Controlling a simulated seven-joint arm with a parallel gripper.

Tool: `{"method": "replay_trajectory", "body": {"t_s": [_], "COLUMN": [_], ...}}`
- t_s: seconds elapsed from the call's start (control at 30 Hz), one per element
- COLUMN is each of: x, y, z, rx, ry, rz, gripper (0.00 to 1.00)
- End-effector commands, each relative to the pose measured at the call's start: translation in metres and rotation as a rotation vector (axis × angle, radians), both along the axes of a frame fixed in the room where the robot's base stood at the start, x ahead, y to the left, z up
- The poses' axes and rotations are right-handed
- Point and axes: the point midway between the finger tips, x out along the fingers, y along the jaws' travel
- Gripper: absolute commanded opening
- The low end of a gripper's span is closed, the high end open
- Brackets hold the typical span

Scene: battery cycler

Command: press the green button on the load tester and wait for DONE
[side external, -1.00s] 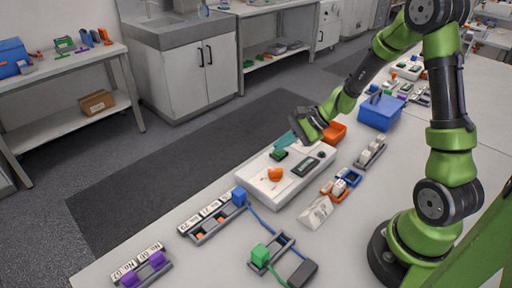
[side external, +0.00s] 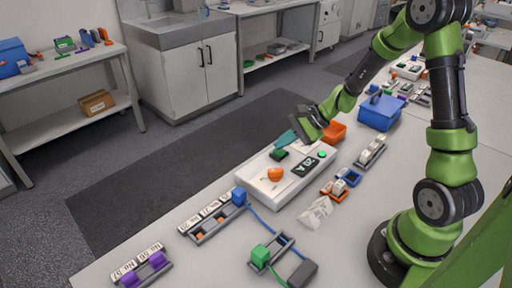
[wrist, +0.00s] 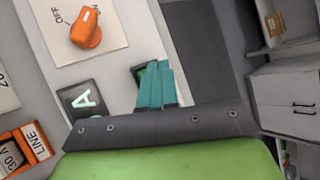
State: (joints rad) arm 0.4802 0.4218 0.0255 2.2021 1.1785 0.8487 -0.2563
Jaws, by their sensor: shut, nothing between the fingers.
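The load tester (side external: 250,173) is a white box on the bench with an orange knob (side external: 275,174), also in the wrist view (wrist: 86,28) beside OFF and ON marks. A round lamp (side external: 321,154) beside the display glows green. The dark green button (side external: 279,154) is on the far side of the box. My gripper (side external: 284,139) is shut and empty, its teal fingertips (wrist: 152,70) over or just beside the button; I cannot tell whether they touch.
An orange bin (side external: 335,131) and a blue bin (side external: 380,112) stand behind the tester. A white label card (side external: 316,212) and a small orange and blue module (side external: 345,182) lie to its right. Battery racks (side external: 212,219) and a green block (side external: 261,253) are in front.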

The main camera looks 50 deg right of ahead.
Motion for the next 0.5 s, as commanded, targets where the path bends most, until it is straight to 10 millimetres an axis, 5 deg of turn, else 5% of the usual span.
{"method": "replay_trajectory", "body": {"t_s": [0.5], "x": [0.0002], "y": [0.0001], "z": [0.0111], "rx": [0.000], "ry": [-0.001], "rz": [-0.001], "gripper": [0.00]}}
